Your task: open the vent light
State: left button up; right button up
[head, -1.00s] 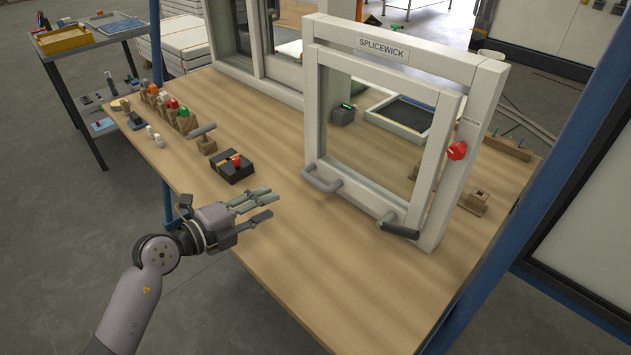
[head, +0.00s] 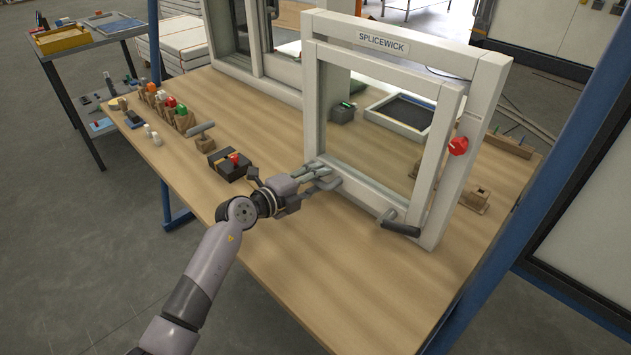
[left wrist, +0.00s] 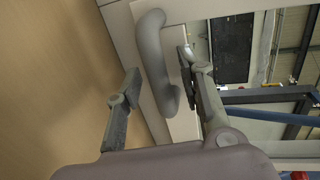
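The vent light is a white framed window (head: 431,160) labelled SPLICEWICK, standing upright on the bench. Its sash looks closed in its frame. A grey D-shaped pull handle sits low on the sash's left side; in the left wrist view this handle (left wrist: 152,58) lies between my fingers. A dark lever handle (head: 400,229) sits at the sash's lower right. My right gripper is not in view.
A black box with a red button (head: 229,165) and a wooden block with a T-handle (head: 204,141) are left of my gripper. Several coloured pieces stand at the bench's left. The bench front (head: 350,290) is clear. A blue post (head: 580,120) rises at right.

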pick_arm(q)
jog(key=shift+c, duration=0.2)
grip_shut()
dwell(0.3)
dwell(0.4)
